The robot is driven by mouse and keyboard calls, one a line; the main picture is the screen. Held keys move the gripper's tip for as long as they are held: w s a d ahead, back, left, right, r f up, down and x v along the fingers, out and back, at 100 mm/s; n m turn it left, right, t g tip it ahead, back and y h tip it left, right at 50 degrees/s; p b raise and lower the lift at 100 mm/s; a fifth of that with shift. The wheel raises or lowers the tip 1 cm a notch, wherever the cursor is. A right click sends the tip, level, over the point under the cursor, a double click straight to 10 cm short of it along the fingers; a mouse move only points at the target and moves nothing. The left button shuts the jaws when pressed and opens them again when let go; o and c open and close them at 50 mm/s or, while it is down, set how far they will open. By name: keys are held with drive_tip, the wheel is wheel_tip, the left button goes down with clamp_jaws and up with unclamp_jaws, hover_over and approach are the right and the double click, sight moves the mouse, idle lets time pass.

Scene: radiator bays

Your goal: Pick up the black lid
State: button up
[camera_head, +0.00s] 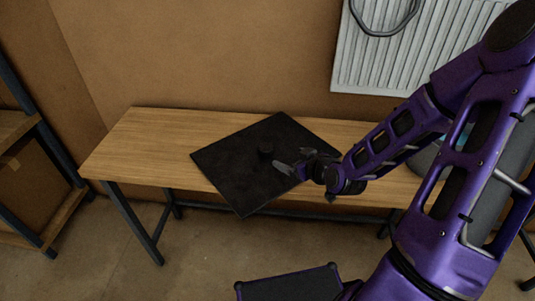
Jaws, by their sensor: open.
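I cannot tell whether the two are one thing or a lid lying on a mat. The square's front corner hangs past the table's front edge. My gripper (293,160) is open and empty, just right of the round piece, with its fingers pointing left towards it. A gap shows between them. My forearm hides the right part of the table.
The wooden table (135,150) is bare on its left end. A white radiator (410,60) with a dark looped cable (383,33) is on the wall behind. A shelf rack (45,215) stands at the left. A grey object partly shows behind my arm.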

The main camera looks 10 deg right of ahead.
drive_tip(key=s+m, duration=0.1)
drive_tip(key=b, duration=0.1)
approach(266, 147)
drive_tip(key=x, duration=0.4)
drive_tip(key=shift+f, duration=0.45)
drive_tip(key=shift+r+x, duration=0.15)
drive_tip(key=shift+x, duration=1.3)
drive_tip(key=shift+r+x, duration=0.15)
drive_tip(key=shift+x, duration=1.3)
drive_tip(key=shift+w, duration=0.15)
drive_tip(key=shift+c, duration=0.2)
clamp_jaws()
